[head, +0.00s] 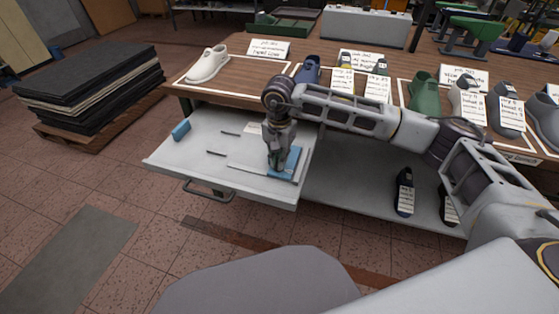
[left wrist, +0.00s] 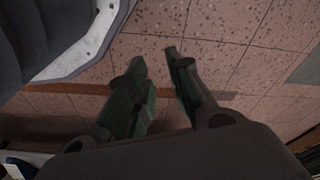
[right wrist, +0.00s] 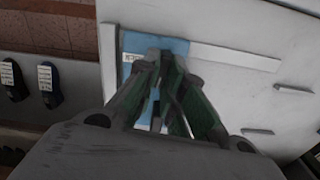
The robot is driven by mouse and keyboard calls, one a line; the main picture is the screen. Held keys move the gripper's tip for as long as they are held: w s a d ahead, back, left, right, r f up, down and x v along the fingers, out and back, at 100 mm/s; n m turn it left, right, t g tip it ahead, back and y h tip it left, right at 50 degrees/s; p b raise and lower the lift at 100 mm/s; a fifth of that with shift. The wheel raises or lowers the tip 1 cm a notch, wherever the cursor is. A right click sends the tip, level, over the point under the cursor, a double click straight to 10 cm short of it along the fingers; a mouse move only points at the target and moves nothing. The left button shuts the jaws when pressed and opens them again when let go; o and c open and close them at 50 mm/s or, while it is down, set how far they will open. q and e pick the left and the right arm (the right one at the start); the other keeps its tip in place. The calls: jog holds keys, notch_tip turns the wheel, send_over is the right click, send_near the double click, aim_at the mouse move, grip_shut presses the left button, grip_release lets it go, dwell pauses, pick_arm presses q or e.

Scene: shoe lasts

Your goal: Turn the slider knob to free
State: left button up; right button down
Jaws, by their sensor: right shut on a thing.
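A blue plate (head: 292,160) lies on the right part of the pulled-out grey drawer (head: 225,180). In the right wrist view the blue plate (right wrist: 178,46) carries a small white label at its left, too small to read. My right gripper (head: 280,165) points down onto the plate. In the right wrist view its fingertips (right wrist: 160,62) are closed together over the plate. The slider knob is hidden between the fingers, so its setting cannot be told. My left gripper (left wrist: 157,62) is open and empty above the tiled floor, out of the head view.
A long light strip (right wrist: 222,56) runs beside the plate. A blue block (head: 181,130) and several thin dark pieces lie on the drawer. Shoe lasts with cards stand on the table (head: 235,77) behind. A dark stack (head: 92,85) stands at left.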

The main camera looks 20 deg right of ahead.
pick_arm(q)
jog(key=shift+d+r+b, duration=0.2)
jog(key=shift+r+b, duration=0.05)
jog(key=shift+r, duration=0.7)
jog(key=shift+d+r+b, duration=0.2)
jog(key=shift+r+b, duration=0.05)
jog(key=shift+r, duration=0.7)
pick_arm(e)
jog(key=shift+n, duration=0.9)
jog(key=c, duration=1.5)
grip_release()
pick_arm(q)
jog(key=shift+r, duration=0.25)
pick_arm(e)
jog(key=shift+m, duration=0.3)
